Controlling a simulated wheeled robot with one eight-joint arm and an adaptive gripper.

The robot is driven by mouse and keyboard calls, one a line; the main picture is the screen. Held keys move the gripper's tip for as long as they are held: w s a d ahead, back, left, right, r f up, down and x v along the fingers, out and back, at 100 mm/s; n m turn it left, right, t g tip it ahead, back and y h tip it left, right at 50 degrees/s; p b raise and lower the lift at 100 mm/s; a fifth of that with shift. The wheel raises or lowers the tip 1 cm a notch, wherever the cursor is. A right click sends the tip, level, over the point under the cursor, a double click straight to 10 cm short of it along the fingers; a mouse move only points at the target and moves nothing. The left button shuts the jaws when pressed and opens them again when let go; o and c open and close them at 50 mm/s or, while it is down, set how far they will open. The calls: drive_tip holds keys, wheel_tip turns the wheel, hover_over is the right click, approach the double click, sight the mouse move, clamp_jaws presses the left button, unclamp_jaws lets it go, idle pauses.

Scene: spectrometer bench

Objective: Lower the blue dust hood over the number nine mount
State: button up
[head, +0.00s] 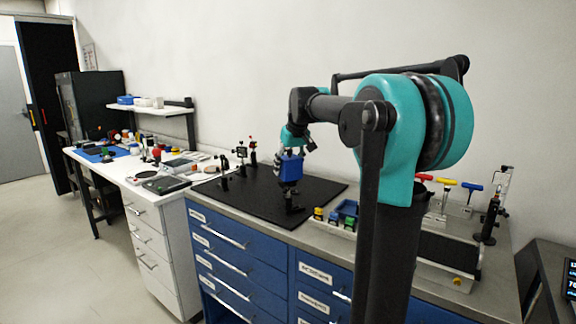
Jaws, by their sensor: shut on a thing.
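The blue dust hood (289,168) is in my gripper (291,152), above the black optical board (318,191). My gripper is shut on the hood's top from above; its fingers are small and partly hidden. A dark mount (293,205) stands on the board just below the hood in the picture. Part of a post shows right under the hood's lower edge, so I cannot tell whether the hood is around the mount's top or only in line with it. No number on the mount is readable.
Other dark mounts (223,180) stand on the board's left and back. A blue bin (346,209) and small coloured blocks sit right of the board. Coloured T-handled tools (470,187) stand farther right. A white bench (130,171) with clutter adjoins left.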

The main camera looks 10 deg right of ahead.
sight(293, 159)
drive_tip(key=shift+f, duration=1.15)
drive_tip(key=shift+f, duration=0.3)
drive_tip(key=shift+f, duration=1.15)
idle(0.7)
drive_tip(key=o, duration=1.1)
drive_tip(key=shift+o, duration=0.2)
drive_tip(key=shift+r, duration=0.1)
drive_tip(key=v, duration=1.1)
drive_tip(key=shift+s+d+r, duration=0.1)
drive_tip(key=shift+r, duration=0.3)
drive_tip(key=shift+s, duration=0.1)
